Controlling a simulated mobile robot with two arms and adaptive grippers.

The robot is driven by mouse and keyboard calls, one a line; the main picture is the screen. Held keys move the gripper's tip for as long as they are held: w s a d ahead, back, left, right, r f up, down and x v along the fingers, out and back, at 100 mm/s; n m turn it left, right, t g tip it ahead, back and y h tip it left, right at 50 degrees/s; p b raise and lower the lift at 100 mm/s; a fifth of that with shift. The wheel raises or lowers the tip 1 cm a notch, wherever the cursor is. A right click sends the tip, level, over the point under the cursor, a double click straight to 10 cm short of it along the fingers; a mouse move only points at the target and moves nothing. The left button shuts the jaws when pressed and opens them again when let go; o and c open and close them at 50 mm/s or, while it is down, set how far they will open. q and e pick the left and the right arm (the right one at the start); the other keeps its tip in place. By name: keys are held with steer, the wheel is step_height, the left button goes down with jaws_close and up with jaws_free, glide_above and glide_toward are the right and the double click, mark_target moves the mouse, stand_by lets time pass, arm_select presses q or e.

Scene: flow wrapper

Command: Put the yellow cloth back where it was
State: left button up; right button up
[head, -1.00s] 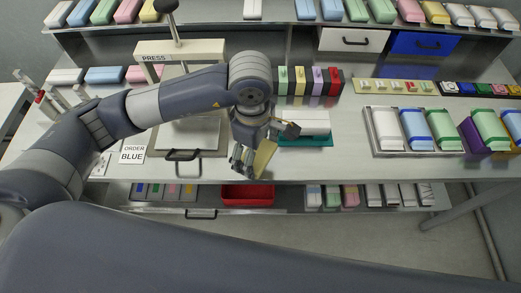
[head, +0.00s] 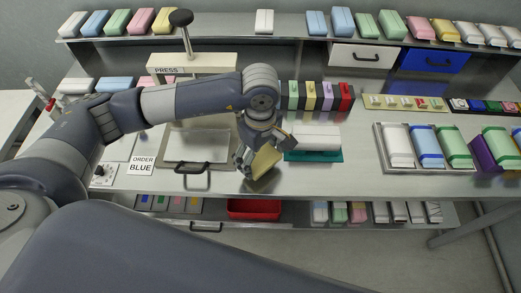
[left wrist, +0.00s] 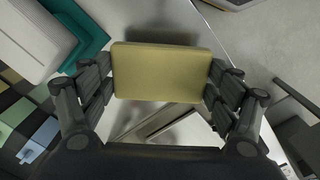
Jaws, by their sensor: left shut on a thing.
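The yellow cloth (head: 264,162) is a flat, block-like yellow pad. My left gripper (head: 248,160) is shut on it and holds it tilted above the front part of the table, between the press and the teal tray. In the left wrist view the cloth (left wrist: 160,72) lies between the two fingers of my left gripper (left wrist: 160,85), gripped by its short sides. Whether the cloth touches the table cannot be told. My right gripper is not in view.
A teal tray (head: 330,158) with a white block stands just right of the cloth. The press (head: 190,64) with its handled plate is at the left. A red bin (head: 254,208) sits on the shelf below. The table front is clear between teal tray and right-hand tray (head: 384,158).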

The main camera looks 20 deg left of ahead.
mark_target(260, 155)
arm_select(q)
steer(key=shift+w+a, duration=0.25)
steer(key=shift+w, duration=0.5)
steer(key=f+p, duration=0.2)
steer(key=f, duration=0.1)
steer(key=shift+w+a+f, duration=0.2)
steer(key=shift+w, duration=0.2)
steer(key=shift+f, duration=0.2)
steer(key=shift+f+b, duration=0.2)
steer(key=shift+b, duration=0.2)
steer(key=o, duration=1)
steer(key=shift+o, duration=0.2)
